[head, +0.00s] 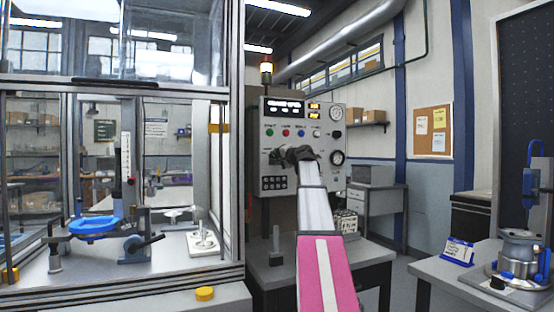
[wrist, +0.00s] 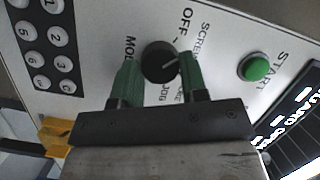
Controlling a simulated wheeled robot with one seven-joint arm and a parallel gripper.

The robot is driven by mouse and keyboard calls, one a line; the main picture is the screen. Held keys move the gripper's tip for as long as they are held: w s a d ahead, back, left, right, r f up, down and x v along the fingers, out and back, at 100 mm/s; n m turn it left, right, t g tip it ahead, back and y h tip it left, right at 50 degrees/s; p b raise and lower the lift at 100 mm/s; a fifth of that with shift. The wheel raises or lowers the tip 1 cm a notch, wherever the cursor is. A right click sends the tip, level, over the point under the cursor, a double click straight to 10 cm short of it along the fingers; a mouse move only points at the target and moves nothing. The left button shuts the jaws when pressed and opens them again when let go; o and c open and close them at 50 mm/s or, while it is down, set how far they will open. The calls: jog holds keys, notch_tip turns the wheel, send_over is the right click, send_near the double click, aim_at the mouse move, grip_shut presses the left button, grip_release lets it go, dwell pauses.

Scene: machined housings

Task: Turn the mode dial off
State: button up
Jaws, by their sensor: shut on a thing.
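The mode dial (wrist: 158,63) is a round black knob with a white pointer line on a light grey panel. In the wrist view its pointer aims to the right and slightly up. The OFF label (wrist: 187,17) lies above and to the right of the dial, and the JOG label lies below it. My gripper (wrist: 160,75) has its green-padded fingers on either side of the dial and is shut on it. In the head view my gripper (head: 294,155) is a dark shape against the control panel (head: 325,180), and hides the dial there.
A green START button (wrist: 257,68) is right of the dial in the wrist view, and a keypad (wrist: 42,42) is left. A display (wrist: 295,120) is at lower right. In the head view a glazed enclosure (head: 238,150) stands at left and a bench (head: 480,285) at right.

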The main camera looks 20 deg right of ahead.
jog(key=shift+r+n+g+h, duration=0.1)
jog(key=shift+n+g+h, duration=0.4)
jog(key=shift+n, duration=1.4)
jog(key=o, duration=0.9)
jog(key=v, duration=1)
jog(key=shift+s+r, duration=0.1)
jog(key=shift+s, duration=0.3)
jog(key=shift+d, duration=0.1)
